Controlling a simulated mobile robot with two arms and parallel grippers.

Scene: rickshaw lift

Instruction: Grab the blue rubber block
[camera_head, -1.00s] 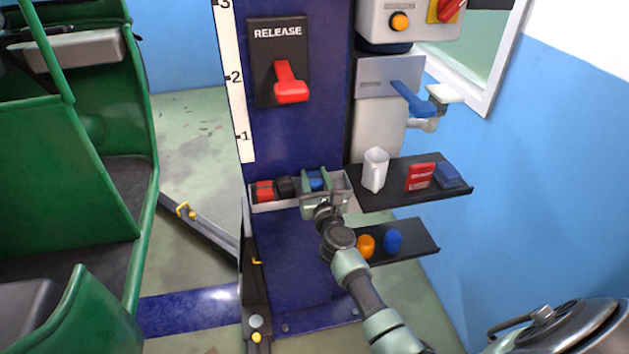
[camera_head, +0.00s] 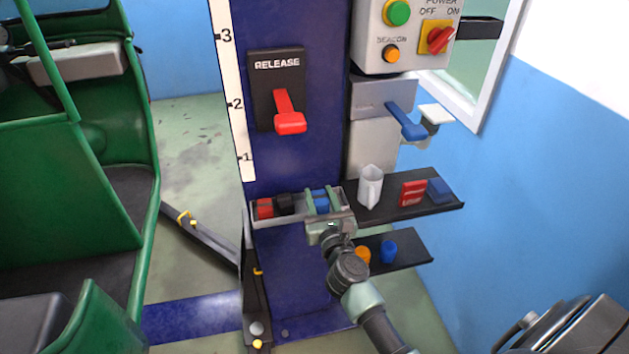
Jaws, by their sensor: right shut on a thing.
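A blue rubber block (camera_head: 321,203) sits at the right end of a shallow grey tray (camera_head: 290,219) on the dark blue column. A red block (camera_head: 264,208) and a black block (camera_head: 285,203) lie to its left in the same tray. My right gripper (camera_head: 323,196) reaches in from below right. Its fingers are on either side of the blue block and shut on it. The block still appears to be within the tray; whether it touches the tray floor is hidden. My left gripper is not in view.
A black shelf (camera_head: 385,208) right of the tray holds a white cup (camera_head: 370,187), a red box (camera_head: 413,193) and another blue block (camera_head: 440,190). A lower shelf holds orange and blue pieces. A red release lever (camera_head: 290,122) is above. A green vehicle (camera_head: 75,190) stands left.

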